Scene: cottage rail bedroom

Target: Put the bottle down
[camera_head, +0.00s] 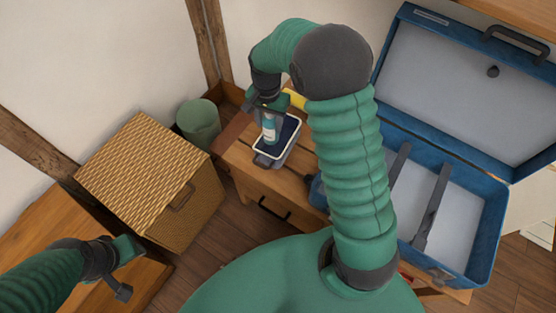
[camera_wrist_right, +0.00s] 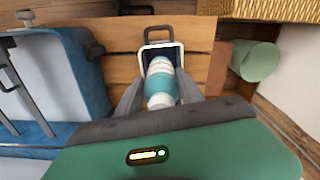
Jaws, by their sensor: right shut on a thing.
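A small teal and white bottle (camera_head: 269,130) is upright in my right gripper (camera_head: 264,111), over or in a dark tray with a white rim (camera_head: 292,150) on the wooden nightstand. In the right wrist view, the bottle (camera_wrist_right: 161,85) lies between the two grey fingers of my right gripper (camera_wrist_right: 160,95), with the tray (camera_wrist_right: 176,47) beyond it. I cannot tell whether the bottle's base touches the tray. My left gripper (camera_head: 124,270) is at the lower left, over a wooden surface and away from the bottle; its fingers are not clear.
A wicker basket (camera_head: 150,170) and a green bin (camera_head: 198,120) stand left of the nightstand (camera_head: 240,170). An open blue suitcase (camera_head: 480,240) lies to the right. A yellow thing (camera_head: 294,98) is behind the tray, partly hidden by my arm.

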